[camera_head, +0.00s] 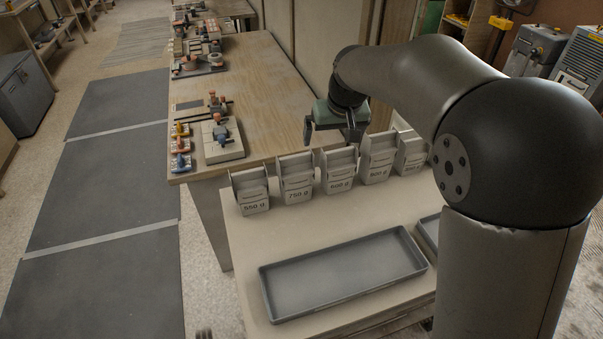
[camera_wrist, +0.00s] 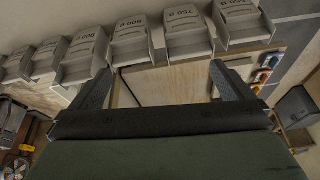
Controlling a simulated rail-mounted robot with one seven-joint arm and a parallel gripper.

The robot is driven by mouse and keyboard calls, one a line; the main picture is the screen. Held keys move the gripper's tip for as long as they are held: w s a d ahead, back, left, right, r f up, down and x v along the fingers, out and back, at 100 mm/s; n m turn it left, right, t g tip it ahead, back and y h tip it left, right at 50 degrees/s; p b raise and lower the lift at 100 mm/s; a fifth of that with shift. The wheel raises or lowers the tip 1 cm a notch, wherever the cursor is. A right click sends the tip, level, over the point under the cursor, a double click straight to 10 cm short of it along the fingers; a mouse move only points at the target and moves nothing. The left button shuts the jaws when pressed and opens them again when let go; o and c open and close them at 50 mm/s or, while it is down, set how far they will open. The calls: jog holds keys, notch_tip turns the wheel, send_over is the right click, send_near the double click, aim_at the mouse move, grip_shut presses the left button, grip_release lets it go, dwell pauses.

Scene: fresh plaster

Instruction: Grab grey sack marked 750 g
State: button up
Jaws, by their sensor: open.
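The grey sack marked 750 g (camera_head: 298,188) stands second from the left in a row on the pale table, between the sacks marked 550 g (camera_head: 254,200) and 600 g (camera_head: 338,180). In the wrist view the 750 g sack (camera_wrist: 184,22) shows upside down at the top, beyond the fingertips and right of centre. My gripper (camera_head: 330,138) is open and empty, its fingers pointing down. In the head view it appears behind and above the row, around the 750 g and 600 g sacks. In the wrist view both fingers (camera_wrist: 160,78) are wide apart and appear clear of the sacks.
More similar sacks (camera_head: 378,165) continue the row to the right, closely spaced. An empty grey tray (camera_head: 266,292) lies in front of the row. A wooden workbench (camera_head: 265,75) stands behind, with a block of parts (camera_head: 220,150) at its left edge. My arm hides the table's right side.

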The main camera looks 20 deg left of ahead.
jog(key=n, duration=0.1)
send_near(296, 164)
jog(key=x, duration=0.1)
jog(key=p+x, duration=0.1)
jog(key=x, duration=0.1)
jog(key=p+x, duration=0.1)
jog(key=x, duration=0.1)
jog(key=shift+w+a, duration=0.3)
jog(key=shift+w, duration=0.1)
jog(key=shift+w+a+f, duration=0.1)
jog(key=shift+w+f, duration=0.1)
jog(key=shift+f, duration=0.4)
jog(key=x, duration=0.1)
jog(key=p+x, duration=0.2)
jog(key=x, duration=0.1)
jog(key=shift+s+d+f, duration=0.2)
jog(key=shift+s+d, duration=0.05)
jog(key=shift+s, duration=0.1)
jog(key=shift+w+a+f, duration=0.15)
jog(key=shift+w+f, duration=0.05)
jog(key=shift+f, duration=0.3)
jog(key=c, duration=1.3)
jog(key=shift+r, duration=0.1)
